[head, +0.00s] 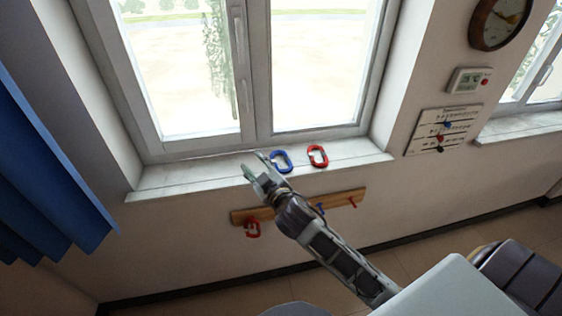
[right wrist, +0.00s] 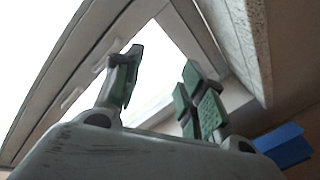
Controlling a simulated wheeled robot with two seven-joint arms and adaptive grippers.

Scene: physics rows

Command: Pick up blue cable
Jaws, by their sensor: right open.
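The blue cable (head: 281,161), a small closed loop, lies on the windowsill (head: 165,180). My right gripper (head: 255,165) is at the front of the sill, just left of the blue loop, with its fingers spread and nothing seen between them. The right wrist view also shows its open, green-padded fingers (right wrist: 160,78). A flat blue patch (right wrist: 285,145) shows at the lower right there; I cannot tell what it is. My left gripper is not in view.
A red loop (head: 318,156) lies on the sill right of the blue one. Below the sill is a wooden peg rail (head: 240,216) with another red loop (head: 252,229) at its left end, a blue peg and a red peg. The window stands behind the sill. A blue curtain (head: 50,170) hangs left.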

